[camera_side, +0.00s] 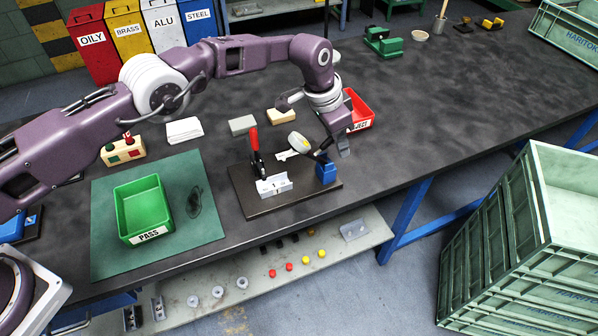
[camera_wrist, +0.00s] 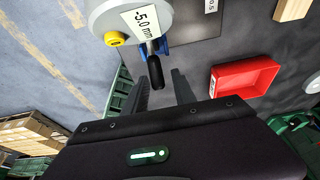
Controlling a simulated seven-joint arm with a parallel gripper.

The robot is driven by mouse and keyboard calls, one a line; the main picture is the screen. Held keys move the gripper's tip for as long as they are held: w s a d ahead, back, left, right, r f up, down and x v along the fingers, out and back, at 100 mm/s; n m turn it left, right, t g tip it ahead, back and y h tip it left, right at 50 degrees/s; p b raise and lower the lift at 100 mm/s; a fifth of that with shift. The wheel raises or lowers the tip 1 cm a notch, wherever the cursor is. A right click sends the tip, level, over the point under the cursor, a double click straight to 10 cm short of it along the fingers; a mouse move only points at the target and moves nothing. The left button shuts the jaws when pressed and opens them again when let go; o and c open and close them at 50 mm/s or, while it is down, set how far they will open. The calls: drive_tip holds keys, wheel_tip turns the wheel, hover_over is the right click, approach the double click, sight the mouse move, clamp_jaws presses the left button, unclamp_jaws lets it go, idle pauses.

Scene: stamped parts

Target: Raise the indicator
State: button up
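The indicator (camera_side: 299,142) is a round, pale dial on the dark fixture plate (camera_side: 240,190), beside a blue block (camera_side: 326,173). In the wrist view the indicator (camera_wrist: 130,18) carries a "-5.0 mm" label and a yellow button, and a black-tipped lever (camera_wrist: 155,72) points towards my gripper. My gripper (camera_wrist: 161,76) is open, with the lever's tip showing between its fingers and gaps on both sides. In the side view my gripper (camera_side: 342,147) is right of the indicator. A grey metal part (camera_side: 273,186) sits on the fixture near a red-handled clamp (camera_side: 254,142).
A red bin (camera_side: 360,110) stands close behind my gripper; it also shows in the wrist view (camera_wrist: 243,77). A green PASS bin (camera_side: 142,208) sits on a green mat (camera_side: 205,228) at left. Grey and tan blocks lie behind the fixture. The bench's right part is mostly clear.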

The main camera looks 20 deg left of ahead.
drive_tip(key=shift+r, duration=0.1)
wheel_tip(320, 180, up, 8)
idle(0.7)
